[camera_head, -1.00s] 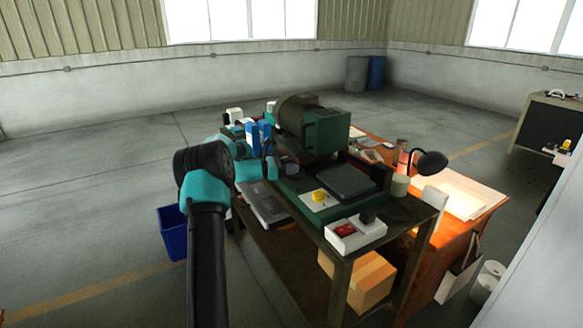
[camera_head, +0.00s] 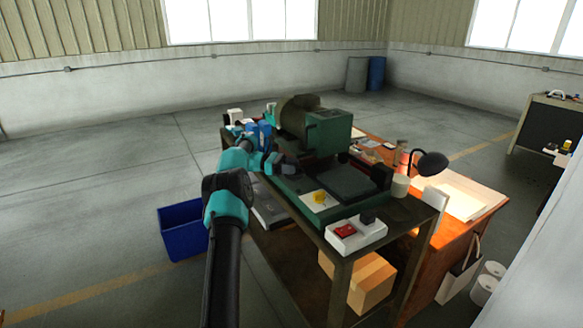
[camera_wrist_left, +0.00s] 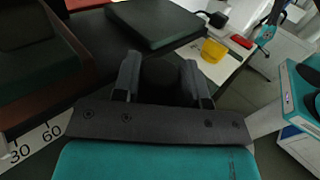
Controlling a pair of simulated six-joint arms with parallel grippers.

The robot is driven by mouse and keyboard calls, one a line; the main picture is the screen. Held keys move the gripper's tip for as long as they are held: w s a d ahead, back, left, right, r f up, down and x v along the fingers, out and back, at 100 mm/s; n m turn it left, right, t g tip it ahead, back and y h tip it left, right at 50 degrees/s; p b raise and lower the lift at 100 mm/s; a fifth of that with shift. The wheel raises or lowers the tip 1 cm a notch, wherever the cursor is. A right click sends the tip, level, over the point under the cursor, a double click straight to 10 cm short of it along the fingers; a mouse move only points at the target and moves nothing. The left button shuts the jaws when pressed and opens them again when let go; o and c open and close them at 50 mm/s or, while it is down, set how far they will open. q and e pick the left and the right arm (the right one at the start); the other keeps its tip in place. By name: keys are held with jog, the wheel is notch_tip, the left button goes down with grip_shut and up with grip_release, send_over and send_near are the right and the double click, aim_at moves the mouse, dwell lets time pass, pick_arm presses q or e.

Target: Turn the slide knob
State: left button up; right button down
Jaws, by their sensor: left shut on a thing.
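My left gripper (camera_head: 284,166) reaches in from the left to the near side of the green machine (camera_head: 325,135). In the left wrist view its two grey fingers (camera_wrist_left: 160,82) stand on either side of a dark round knob (camera_wrist_left: 161,75), and it is shut on that knob. The knob appears to be the slide knob; its far side is hidden. A white scale (camera_wrist_left: 35,142) marked 30 and 60 lies at the lower left of that view. The fingers hide the knob in the head view. My right gripper is not in view.
A yellow knob (camera_head: 320,197) on a white plate and a white box with a red switch (camera_head: 345,231) sit at the bench's near end. A dark flat block (camera_head: 346,182) lies beside them. A blue bin (camera_head: 183,232) stands on the floor at left.

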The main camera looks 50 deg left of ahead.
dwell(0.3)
pick_arm(q)
jog(key=o, duration=0.9)
jog(key=shift+v, duration=3.7)
jog(key=shift+w, duration=0.1)
